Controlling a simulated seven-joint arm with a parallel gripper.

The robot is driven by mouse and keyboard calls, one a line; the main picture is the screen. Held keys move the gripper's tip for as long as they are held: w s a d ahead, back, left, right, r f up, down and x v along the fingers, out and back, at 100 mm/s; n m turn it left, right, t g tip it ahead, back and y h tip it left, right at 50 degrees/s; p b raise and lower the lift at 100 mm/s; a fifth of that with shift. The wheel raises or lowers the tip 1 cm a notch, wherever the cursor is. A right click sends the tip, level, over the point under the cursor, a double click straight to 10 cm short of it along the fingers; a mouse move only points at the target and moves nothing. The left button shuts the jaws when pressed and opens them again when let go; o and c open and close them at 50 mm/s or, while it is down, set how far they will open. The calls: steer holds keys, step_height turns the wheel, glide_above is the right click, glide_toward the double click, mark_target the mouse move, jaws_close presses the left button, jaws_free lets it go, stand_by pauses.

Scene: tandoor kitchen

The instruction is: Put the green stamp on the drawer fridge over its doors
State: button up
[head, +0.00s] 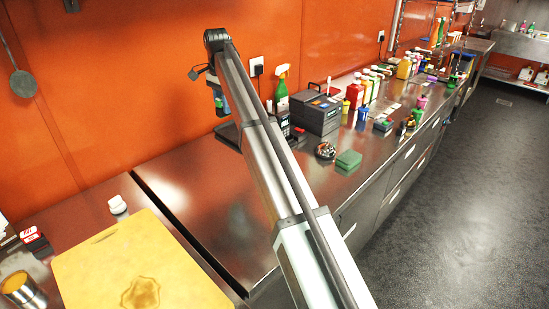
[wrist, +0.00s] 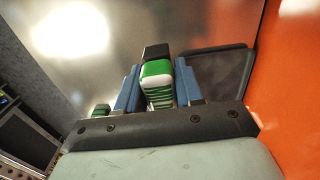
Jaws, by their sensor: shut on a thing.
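The green stamp (wrist: 157,82), green and white with a black end, sits between the two blue fingers of my gripper (wrist: 158,72) in the wrist view. My gripper is shut on it, over a shiny steel surface. In the head view my gripper (head: 220,102) is beyond the arm, near the orange wall, and mostly hidden; a bit of blue and green shows there. A steel-topped unit (head: 205,195) lies below and in front of it; I cannot tell for sure whether it is the drawer fridge. Its doors are not clearly seen, as my arm crosses the view.
A dark flat tray (wrist: 225,75) lies beside the stamp, near the wall. A black boxy device (head: 318,112), a green spray bottle (head: 281,92), a green sponge (head: 348,160) and several bottles stand on the right counter. A yellow cutting board (head: 120,260) is at front left.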

steer(key=w+d, duration=0.2)
steer(key=d, duration=2.5)
steer(key=shift+w+a+f, duration=0.1)
steer(key=shift+a+f, duration=0.05)
steer(key=shift+f, duration=3.4)
steer(key=shift+w+a+f, duration=0.1)
steer(key=shift+f, duration=3.4)
steer(key=shift+a+f, duration=0.15)
steer(key=shift+f, duration=3.4)
steer(key=shift+f, duration=0.15)
steer(key=o, duration=1)
steer(key=shift+o, duration=0.2)
step_height(320, 180, up, 12)
steer(key=shift+r, duration=0.2)
